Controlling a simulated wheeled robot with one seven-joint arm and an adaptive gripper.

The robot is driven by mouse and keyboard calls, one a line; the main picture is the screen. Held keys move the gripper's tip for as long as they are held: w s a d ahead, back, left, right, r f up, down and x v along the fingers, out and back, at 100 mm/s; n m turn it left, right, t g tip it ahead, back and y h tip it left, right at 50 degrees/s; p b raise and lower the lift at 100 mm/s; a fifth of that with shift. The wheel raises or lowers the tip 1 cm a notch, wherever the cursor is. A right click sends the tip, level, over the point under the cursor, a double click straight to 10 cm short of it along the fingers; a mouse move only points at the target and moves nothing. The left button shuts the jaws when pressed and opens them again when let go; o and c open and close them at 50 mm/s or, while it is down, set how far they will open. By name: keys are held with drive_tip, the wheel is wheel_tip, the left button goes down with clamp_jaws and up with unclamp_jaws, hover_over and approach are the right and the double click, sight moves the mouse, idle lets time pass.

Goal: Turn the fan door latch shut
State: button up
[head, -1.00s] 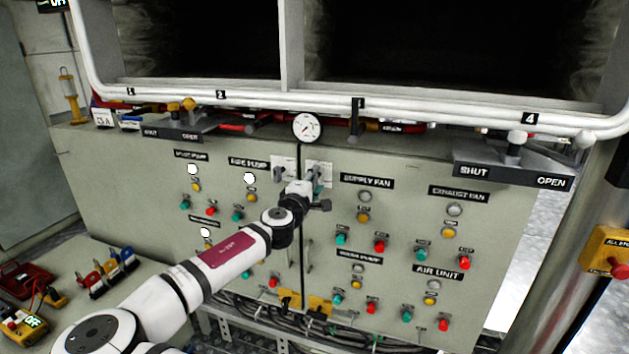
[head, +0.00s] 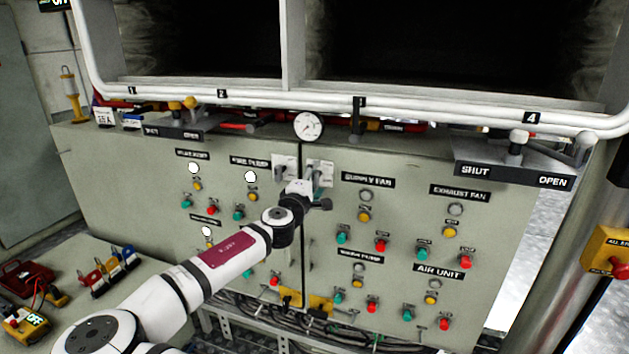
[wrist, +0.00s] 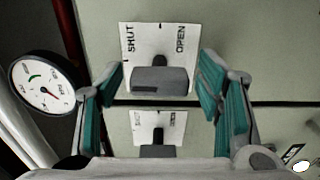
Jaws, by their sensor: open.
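The fan door latch (wrist: 160,80) is a grey handle on a white plate marked SHUT and OPEN. In the wrist view it lies lengthwise from left to right, between my fingers. My gripper (wrist: 161,76) is open, with teal-padded fingers on either side of the handle and a gap to each. I cannot tell how deep the fingertips reach. In the head view my gripper (head: 312,195) is at the top of the right-hand door, just below the latch plate (head: 320,170), and partly hides it.
A second, similar latch (wrist: 157,150) is on the neighbouring door across the dark seam. A round gauge (head: 308,126) sits above the seam. White pipes (head: 420,112) run above the cabinet. Fan buttons (head: 380,246) stand out on the right-hand door.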

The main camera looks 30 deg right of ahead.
drive_tip(key=v, duration=1.1)
drive_tip(key=shift+s+a, duration=0.3)
drive_tip(key=shift+a, duration=0.1)
drive_tip(key=p+v, duration=0.2)
drive_tip(key=v, duration=0.6)
drive_tip(key=shift+p, duration=0.3)
drive_tip(key=shift+f, duration=0.1)
